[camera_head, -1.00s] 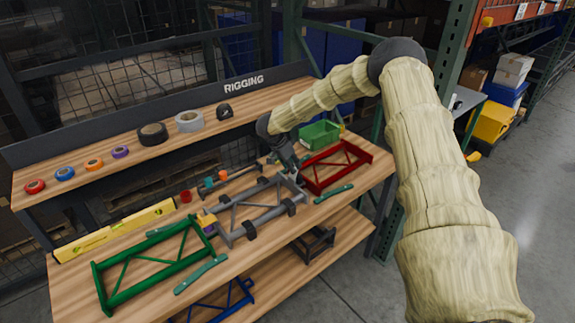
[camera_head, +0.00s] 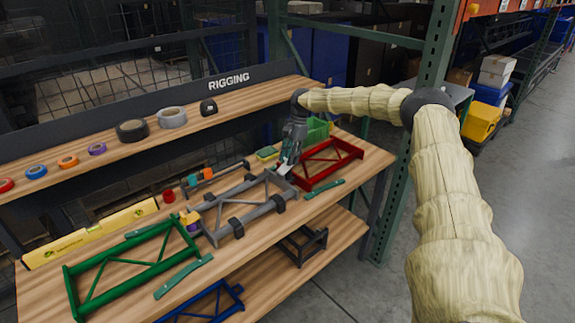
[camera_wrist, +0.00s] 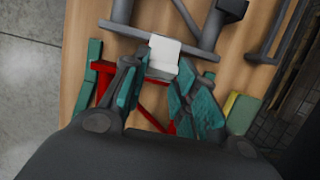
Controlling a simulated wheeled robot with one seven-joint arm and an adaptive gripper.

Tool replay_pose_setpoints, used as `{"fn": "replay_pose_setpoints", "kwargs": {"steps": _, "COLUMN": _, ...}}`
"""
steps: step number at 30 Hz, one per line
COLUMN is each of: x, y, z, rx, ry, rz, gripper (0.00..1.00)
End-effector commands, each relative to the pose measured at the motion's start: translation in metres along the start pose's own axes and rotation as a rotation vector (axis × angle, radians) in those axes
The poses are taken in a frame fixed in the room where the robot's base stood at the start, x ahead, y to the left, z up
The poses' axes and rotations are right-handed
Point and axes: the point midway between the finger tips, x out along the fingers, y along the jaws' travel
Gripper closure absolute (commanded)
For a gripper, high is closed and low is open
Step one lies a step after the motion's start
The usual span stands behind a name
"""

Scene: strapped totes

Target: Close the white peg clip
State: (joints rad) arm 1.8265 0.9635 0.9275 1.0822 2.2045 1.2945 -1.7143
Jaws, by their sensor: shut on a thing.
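The white peg clip (camera_wrist: 165,54) sits on the end bar of the grey metal frame (camera_wrist: 192,50) in the wrist view. A small pale patch of the clip (camera_head: 284,170) shows below my gripper in the head view. My gripper (camera_wrist: 165,66) has its two teal-padded fingers on either side of the clip's near end, shut on it. In the head view my gripper (camera_head: 285,165) reaches down to the right end of the grey frame (camera_head: 240,208). The clip's underside and its exact opening are hidden.
A red frame (camera_head: 330,165) lies close to the right, with a green bin (camera_head: 318,130) behind it. A green frame (camera_head: 130,265) and a yellow level (camera_head: 90,235) lie to the left. Tape rolls (camera_head: 132,130) stand on the upper shelf (camera_head: 240,105).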

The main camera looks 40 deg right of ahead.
Motion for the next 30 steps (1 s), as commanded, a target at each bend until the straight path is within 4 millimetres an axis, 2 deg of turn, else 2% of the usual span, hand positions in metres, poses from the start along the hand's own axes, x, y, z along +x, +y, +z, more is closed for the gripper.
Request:
{"fn": "replay_pose_setpoints", "kwargs": {"steps": 1, "x": 0.011, "y": 0.001, "z": -0.006, "rx": 0.004, "ry": -0.028, "rz": 0.001, "gripper": 0.95}}
{"fn": "replay_pose_setpoints", "kwargs": {"steps": 3, "x": 0.013, "y": 0.001, "z": -0.009, "rx": 0.004, "ry": -0.068, "rz": 0.002, "gripper": 0.95}}
{"fn": "replay_pose_setpoints", "kwargs": {"steps": 18, "x": 0.022, "y": 0.001, "z": -0.024, "rx": 0.002, "ry": -0.335, "rz": 0.003, "gripper": 0.95}}
{"fn": "replay_pose_setpoints", "kwargs": {"steps": 30, "x": 0.024, "y": 0.001, "z": -0.028, "rx": 0.002, "ry": -0.455, "rz": 0.004, "gripper": 0.95}}
